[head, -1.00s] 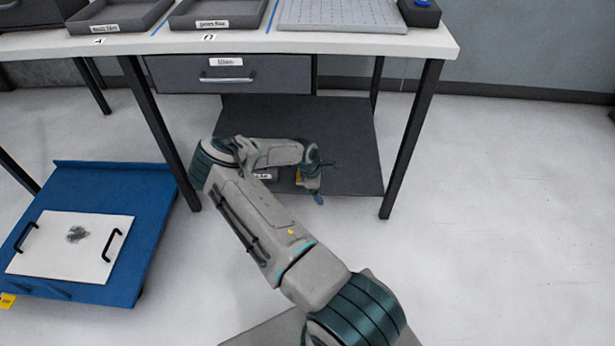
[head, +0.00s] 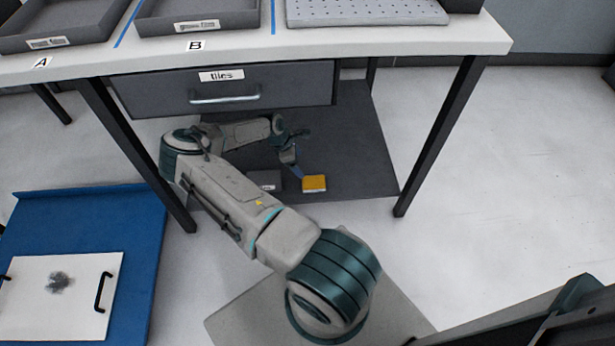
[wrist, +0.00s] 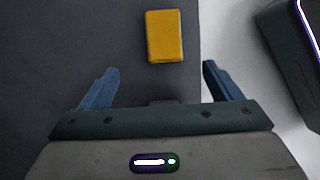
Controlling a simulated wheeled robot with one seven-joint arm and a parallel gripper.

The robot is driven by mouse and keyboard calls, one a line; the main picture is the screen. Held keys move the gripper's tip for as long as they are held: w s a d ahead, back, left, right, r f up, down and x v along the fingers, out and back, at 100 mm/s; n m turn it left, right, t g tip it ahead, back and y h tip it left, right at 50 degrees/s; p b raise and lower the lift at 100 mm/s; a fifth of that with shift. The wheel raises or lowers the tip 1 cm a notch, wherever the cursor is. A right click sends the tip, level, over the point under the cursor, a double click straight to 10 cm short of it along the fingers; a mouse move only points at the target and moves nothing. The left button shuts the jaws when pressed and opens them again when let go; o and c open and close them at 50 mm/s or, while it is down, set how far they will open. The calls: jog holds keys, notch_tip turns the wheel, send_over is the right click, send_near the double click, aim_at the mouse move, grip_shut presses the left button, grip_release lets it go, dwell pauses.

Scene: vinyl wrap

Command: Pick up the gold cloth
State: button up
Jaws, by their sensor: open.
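The gold cloth (head: 314,184) is a small folded yellow block lying on the dark lower shelf near its front edge. It also shows in the wrist view (wrist: 164,36), beyond the fingertips and between their lines, a little right of the middle. My gripper (head: 294,165) is under the table, just behind and left of the cloth in the head view. In the wrist view its two blue fingers (wrist: 158,80) are spread wide and nothing is between them. The far fingertip is partly hard to make out in the head view.
The lower shelf (head: 365,160) sits under a drawer labelled tiles (head: 300,88). A dark labelled box (head: 265,181) stands left of the cloth. Table legs (head: 440,135) flank the shelf. A blue cart (head: 135,215) with a white board (head: 80,285) stands at left; open floor lies right.

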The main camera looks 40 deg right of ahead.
jog(key=b, duration=0.2)
send_over(313, 182)
jog(key=w+a, duration=0.2)
jog(key=f, duration=0.7)
jog(key=shift+s+d+f, duration=0.1)
jog(key=shift+d+f, duration=0.15)
jog(key=b+x, duration=0.1)
jog(key=x, duration=0.1)
jog(key=b+x, duration=0.1)
jog(key=x, duration=0.2)
jog(key=shift+s+a+f, duration=0.1)
jog(key=shift+s, duration=0.15)
jog(key=c, duration=1.1)
